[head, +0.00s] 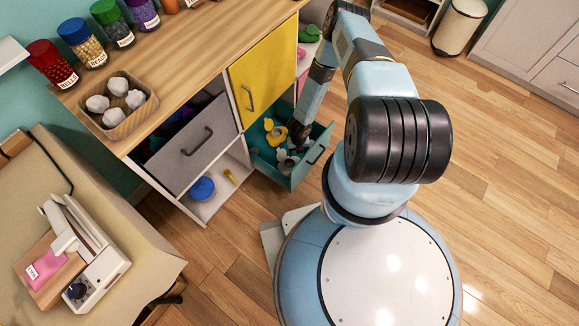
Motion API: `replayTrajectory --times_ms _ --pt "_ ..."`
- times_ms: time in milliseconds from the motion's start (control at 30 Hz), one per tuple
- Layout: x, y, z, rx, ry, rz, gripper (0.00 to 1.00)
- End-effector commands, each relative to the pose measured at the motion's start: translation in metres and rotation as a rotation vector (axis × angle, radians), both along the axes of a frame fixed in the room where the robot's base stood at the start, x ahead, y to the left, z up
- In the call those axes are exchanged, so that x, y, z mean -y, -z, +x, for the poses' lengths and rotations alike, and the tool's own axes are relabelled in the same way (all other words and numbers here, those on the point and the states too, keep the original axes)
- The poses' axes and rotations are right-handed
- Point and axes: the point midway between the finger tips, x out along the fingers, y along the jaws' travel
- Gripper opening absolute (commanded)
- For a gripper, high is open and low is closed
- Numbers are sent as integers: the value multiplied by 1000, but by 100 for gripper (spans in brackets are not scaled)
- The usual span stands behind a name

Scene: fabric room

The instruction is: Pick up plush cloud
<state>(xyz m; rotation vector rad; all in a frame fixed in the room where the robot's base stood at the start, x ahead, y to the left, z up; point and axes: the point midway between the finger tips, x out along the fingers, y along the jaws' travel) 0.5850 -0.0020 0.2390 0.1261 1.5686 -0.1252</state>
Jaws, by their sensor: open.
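An open teal drawer (312,163) in the cabinet holds several small soft-looking toys. A yellow toy (275,131) lies toward its back, and pale grey-white toys (286,162) lie toward its front. One of the pale ones may be the plush cloud; they are too small to tell apart. My gripper (298,133) points down over the drawer, close above the toys and right of the yellow one. It is open; its fingertips are small and dark here. No toy is seen held. My arm hides part of the drawer's right side.
The grey drawer (193,145) is partly open under the wooden top. A yellow door (266,75) is shut above the teal drawer. A wooden tray (147,117) with white lumps and several jars stand on top. Wood floor at right is clear.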

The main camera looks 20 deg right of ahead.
Motion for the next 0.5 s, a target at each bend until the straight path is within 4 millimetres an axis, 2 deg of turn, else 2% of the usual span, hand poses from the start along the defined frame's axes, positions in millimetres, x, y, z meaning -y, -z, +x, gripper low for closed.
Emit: replayTrajectory --times_ms 100,300,500 --pt "0 22 -1 -1 -1 -2 66" --pt "0 52 -1 0 -3 -1 66" --pt "1 64 0 1 -1 -1 66"
